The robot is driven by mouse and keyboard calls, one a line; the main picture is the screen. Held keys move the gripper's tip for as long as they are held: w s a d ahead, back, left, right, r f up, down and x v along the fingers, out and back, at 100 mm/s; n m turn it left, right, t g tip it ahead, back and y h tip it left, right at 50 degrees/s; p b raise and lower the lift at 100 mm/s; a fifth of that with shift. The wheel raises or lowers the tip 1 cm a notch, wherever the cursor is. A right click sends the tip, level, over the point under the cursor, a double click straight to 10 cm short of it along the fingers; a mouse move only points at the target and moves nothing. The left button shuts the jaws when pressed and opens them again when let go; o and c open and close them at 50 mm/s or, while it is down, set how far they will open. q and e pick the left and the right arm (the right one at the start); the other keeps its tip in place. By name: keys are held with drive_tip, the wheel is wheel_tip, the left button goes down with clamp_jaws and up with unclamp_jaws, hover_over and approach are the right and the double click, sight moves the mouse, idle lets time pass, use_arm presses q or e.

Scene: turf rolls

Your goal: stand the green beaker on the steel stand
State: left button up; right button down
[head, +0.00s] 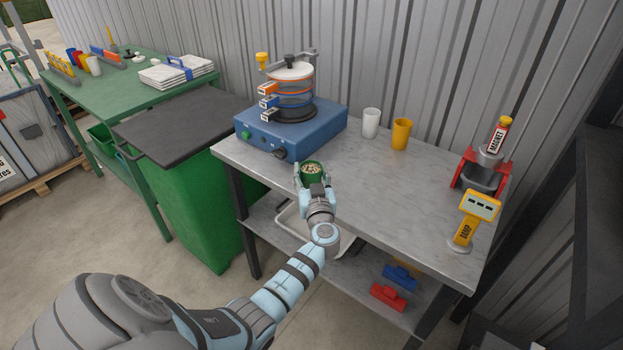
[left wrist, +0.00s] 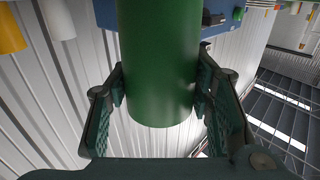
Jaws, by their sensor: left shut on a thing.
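The green beaker (head: 312,173) holds pale bits and is roughly upright at the near edge of the grey-topped bench. My left gripper (head: 314,185) is shut around its sides. In the left wrist view the beaker (left wrist: 158,60) fills the space between the two dark fingers (left wrist: 160,90). The beaker appears held up; its underside contact is hidden in the head view. The grey metal-looking bench (head: 375,180), with dark legs, may be the steel stand; I cannot tell for certain. My right gripper is not in view.
A blue sieve shaker (head: 315,133) stands behind the beaker. White (head: 370,123) and yellow (head: 401,134) cups stand at the back. A red-and-steel device (head: 484,172) and yellow sign (head: 470,219) are at right. The bench middle is clear. A green bin (head: 200,195) stands left.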

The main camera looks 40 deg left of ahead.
use_arm(q)
wheel_tip(320, 180, up, 19)
drive_tip(key=p, duration=0.5)
drive_tip(key=w+d+r+m+t+h, duration=0.2)
drive_tip(key=d+r+m+t+h, duration=0.25)
drive_tip(key=d+r+h, duration=0.3)
drive_tip(key=s+d+f+m+h, duration=0.3)
drive_tip(key=s+d+m+h, duration=0.5)
drive_tip(key=s+d+h, duration=0.45)
drive_tip(key=s+d+f+m+h, duration=0.1)
drive_tip(key=s+d+f, duration=0.1)
drive_tip(key=s+f, duration=0.2)
drive_tip(key=s+d+f+m+g, duration=0.1)
drive_tip(key=s+d+f, duration=0.1)
drive_tip(key=s+f, duration=0.2)
drive_tip(key=shift+s+d+f+h, duration=0.15)
drive_tip(key=shift+s+d+h, duration=0.2)
drive_tip(key=shift+s, duration=0.5)
drive_tip(key=shift+m, duration=0.25)
